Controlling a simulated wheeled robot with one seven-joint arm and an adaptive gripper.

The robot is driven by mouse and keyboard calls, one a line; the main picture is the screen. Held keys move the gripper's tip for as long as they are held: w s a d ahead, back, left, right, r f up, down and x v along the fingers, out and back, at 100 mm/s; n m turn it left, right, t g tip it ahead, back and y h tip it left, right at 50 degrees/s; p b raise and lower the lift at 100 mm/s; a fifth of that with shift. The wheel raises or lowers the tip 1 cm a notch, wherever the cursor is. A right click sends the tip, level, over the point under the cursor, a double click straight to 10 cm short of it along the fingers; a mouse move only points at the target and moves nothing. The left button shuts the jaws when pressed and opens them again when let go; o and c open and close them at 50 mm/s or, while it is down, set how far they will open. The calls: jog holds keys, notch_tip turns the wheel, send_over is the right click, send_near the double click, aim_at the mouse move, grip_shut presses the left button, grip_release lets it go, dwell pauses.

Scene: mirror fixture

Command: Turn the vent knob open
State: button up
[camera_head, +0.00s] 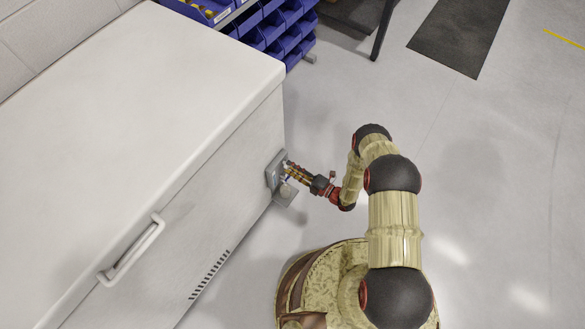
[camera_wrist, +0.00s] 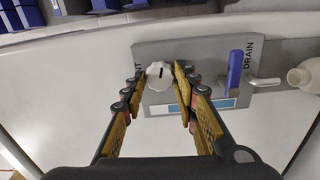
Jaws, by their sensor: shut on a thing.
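The vent knob (camera_wrist: 160,75) is a small white lobed knob with a dark mark on its face. It sits on a grey panel (camera_wrist: 205,58) on the side of the white chest freezer (camera_head: 150,90). My gripper (camera_wrist: 160,80) has its two yellow-padded fingers on either side of the knob and is shut on it. In the head view my gripper (camera_head: 289,172) reaches the panel (camera_head: 273,174) near the freezer's corner, and the knob is too small to make out there. A finger partly hides the label beside the knob, leaving "NT" visible.
The freezer handle (camera_head: 132,250) and vent slots (camera_head: 209,274) lie nearer. Blue bins (camera_head: 275,28) stand behind.

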jog(key=m, duration=1.2)
jog(key=shift+m, duration=0.3)
jog(key=shift+d, duration=0.1)
jog(key=shift+f, duration=0.1)
jog(key=o, duration=1.2)
jog(key=shift+c, duration=0.2)
jog(key=v, duration=1.2)
